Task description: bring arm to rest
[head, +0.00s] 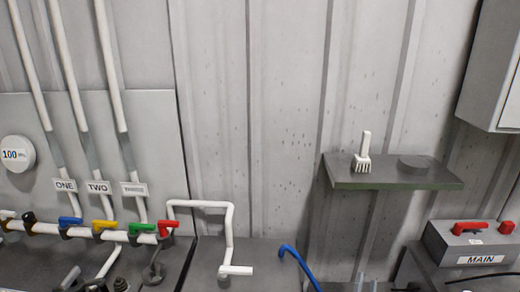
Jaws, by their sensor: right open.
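My left gripper is not in view.
A wall shelf (390,185) holds a white pronged tool (362,155) and a grey disc (413,162). A white crank (229,240), a blue curved handle (296,262), piping with coloured valve levers (103,225) and a MAIN box (475,247) line the bottom. The middle wall is bare.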

